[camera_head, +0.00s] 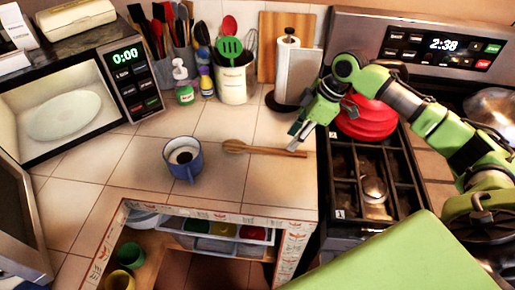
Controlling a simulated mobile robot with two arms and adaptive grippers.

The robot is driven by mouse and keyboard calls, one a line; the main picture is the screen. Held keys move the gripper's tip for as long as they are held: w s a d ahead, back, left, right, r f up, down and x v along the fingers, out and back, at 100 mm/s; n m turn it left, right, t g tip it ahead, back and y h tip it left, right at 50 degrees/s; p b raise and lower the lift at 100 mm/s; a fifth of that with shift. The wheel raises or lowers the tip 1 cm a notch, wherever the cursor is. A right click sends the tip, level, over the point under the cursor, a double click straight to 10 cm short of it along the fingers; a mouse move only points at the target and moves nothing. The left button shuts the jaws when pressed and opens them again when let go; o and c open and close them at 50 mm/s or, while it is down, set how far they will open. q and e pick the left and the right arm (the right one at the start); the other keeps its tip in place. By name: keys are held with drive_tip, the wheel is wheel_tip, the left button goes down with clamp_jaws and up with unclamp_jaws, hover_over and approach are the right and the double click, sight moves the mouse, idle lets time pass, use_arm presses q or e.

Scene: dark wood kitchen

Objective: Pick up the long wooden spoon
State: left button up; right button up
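The long wooden spoon (265,150) lies flat on the tiled counter, its bowl to the left and its handle pointing right towards the stove. My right gripper (296,133) hangs above the counter just over the handle end, with its arm coming in from the right. A small gap seems to separate the fingers from the spoon, but I cannot tell the exact height. The fingers are small in the picture, and I cannot tell how far apart they are. My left gripper is not in view.
A blue mug (183,160) stands left of the spoon. Behind are a utensil crock (235,85), a soap bottle (183,85) and a paper towel holder (289,70). The stove (345,190) with red plates (368,122) is at right.

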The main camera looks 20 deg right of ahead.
sight(284, 151)
drive_tip(key=x, duration=0.2)
drive_tip(key=p+x, duration=0.1)
drive_tip(key=shift+s+a+f, duration=0.15)
drive_tip(key=shift+f, duration=0.2)
drive_tip(key=shift+a+f, duration=0.1)
drive_tip(key=shift+f, duration=0.5)
clamp_jaws()
drive_tip(key=shift+r, duration=0.15)
